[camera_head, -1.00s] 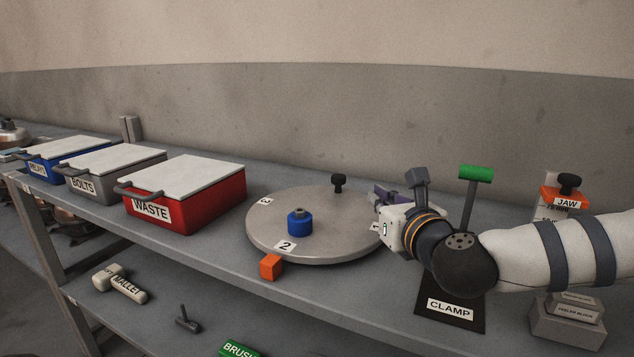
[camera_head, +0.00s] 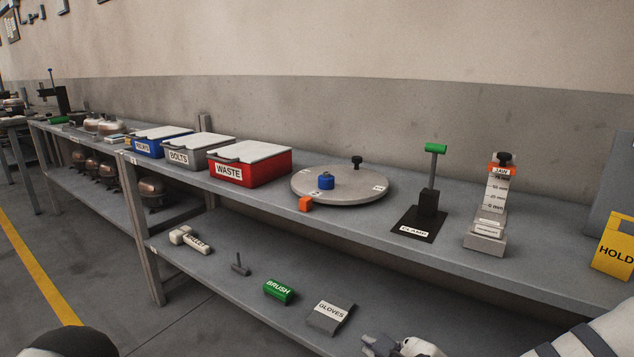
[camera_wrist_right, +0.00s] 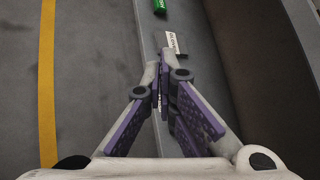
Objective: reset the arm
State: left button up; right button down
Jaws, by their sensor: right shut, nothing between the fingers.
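My right gripper (camera_head: 382,346) shows at the bottom edge of the head view, low in front of the lower shelf and near the gloves. In the right wrist view (camera_wrist_right: 162,75) its two purple-padded fingers meet at the tips, with nothing between them. My right arm enters from the lower right of the head view. A dark rounded part shows at the lower left of the head view; I cannot tell what it is. My left gripper is not in view.
The upper shelf holds a red waste box (camera_head: 250,166), a round turntable (camera_head: 345,192), a clamp (camera_head: 428,205) and a jaw gauge (camera_head: 492,205). Open floor (camera_head: 60,300) lies at left.

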jog(key=s+f+n+g+p, duration=0.1)
jog(key=s+f+n+g, duration=0.4)
jog(key=s, duration=0.6)
jog(key=s+f+n+g+p, duration=0.1)
jog(key=s+f+n+g, duration=0.1)
jog(key=s+f+n, duration=0.8)
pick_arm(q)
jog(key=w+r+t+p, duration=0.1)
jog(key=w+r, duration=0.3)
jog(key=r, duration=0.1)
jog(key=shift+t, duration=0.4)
pick_arm(e)
jog(key=s+d+n+g+h, duration=0.1)
jog(key=s+d+n+g, duration=0.1)
jog(key=s, duration=0.5)
jog(key=s+d+r+n+g+h, duration=0.1)
jog(key=s+d+n+g+h, duration=0.1)
jog(key=s+d+n, duration=0.2)
jog(key=s+d+n+g+h, duration=0.1)
jog(key=s+d, duration=0.5)
jog(key=s, duration=0.6)
jog(key=shift+d+r+n+g, duration=0.2)
jog(key=shift+d+n+g, duration=0.3)
jog(key=shift+n, duration=0.4)
jog(key=shift+a, duration=0.15)
